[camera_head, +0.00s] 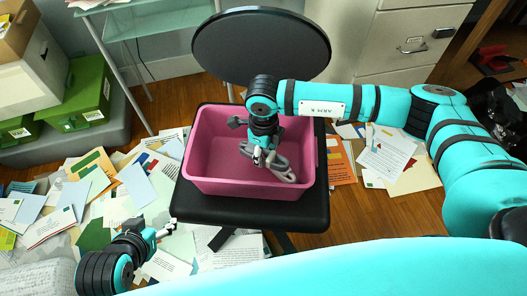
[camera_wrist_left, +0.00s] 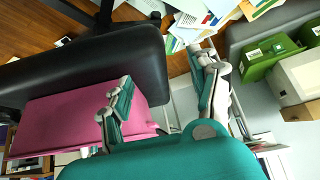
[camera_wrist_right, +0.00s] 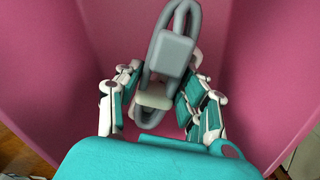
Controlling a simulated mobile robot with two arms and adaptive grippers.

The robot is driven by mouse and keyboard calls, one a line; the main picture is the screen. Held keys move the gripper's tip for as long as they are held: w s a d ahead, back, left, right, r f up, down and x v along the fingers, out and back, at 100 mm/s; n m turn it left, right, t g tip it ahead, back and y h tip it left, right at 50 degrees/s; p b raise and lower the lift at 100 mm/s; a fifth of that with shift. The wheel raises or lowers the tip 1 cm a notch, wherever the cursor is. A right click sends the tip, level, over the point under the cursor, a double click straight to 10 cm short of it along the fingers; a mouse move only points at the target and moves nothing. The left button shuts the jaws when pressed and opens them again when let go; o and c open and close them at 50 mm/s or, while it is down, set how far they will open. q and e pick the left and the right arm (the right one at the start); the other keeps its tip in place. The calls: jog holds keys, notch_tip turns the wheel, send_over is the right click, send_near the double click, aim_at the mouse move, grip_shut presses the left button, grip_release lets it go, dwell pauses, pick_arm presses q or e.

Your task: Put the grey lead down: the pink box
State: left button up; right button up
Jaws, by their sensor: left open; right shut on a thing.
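The pink box (camera_head: 218,187) stands on the black seat of a chair in the middle of the head view. It also shows in the left wrist view (camera_wrist_left: 60,125), and its walls fill the right wrist view (camera_wrist_right: 245,60). My right gripper (camera_head: 262,158) is down inside the box opening, shut on the grey lead (camera_head: 284,169). The lead is bundled in loops, and its grey block (camera_wrist_right: 170,52) sticks out beyond the fingers in the right wrist view. I cannot tell whether it touches the box floor. My left gripper (camera_head: 168,232) is open and empty, left of the chair.
The chair's black seat (camera_head: 250,209) rims the box, and its round backrest (camera_head: 260,45) rises behind. Papers (camera_head: 70,220) litter the floor at left. Green boxes (camera_head: 85,98) stand at far left, a filing cabinet (camera_head: 400,40) at the back right. A bare strip of floor (camera_head: 345,215) lies right of the chair.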

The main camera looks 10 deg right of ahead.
aim_at(263, 153)
jog(key=shift+f, duration=0.1)
jog(key=o, duration=1.2)
pick_arm(q)
jog(key=shift+w+d+r, duration=0.15)
jog(key=shift+w, duration=0.2)
pick_arm(e)
notch_tip(263, 153, up, 7)
jog(key=shift+f+p, duration=0.1)
jog(key=shift+p, duration=0.7)
pick_arm(q)
jog(key=s+a+f+g+y, duration=0.1)
jog(key=s+a+g, duration=0.1)
jog(key=s, duration=0.5)
jog(key=shift+s+a+f+g+p, duration=0.15)
jog(key=shift+g+p, duration=0.2)
jog(key=shift+g, duration=0.55)
pick_arm(e)
jog(key=shift+r, duration=2.75)
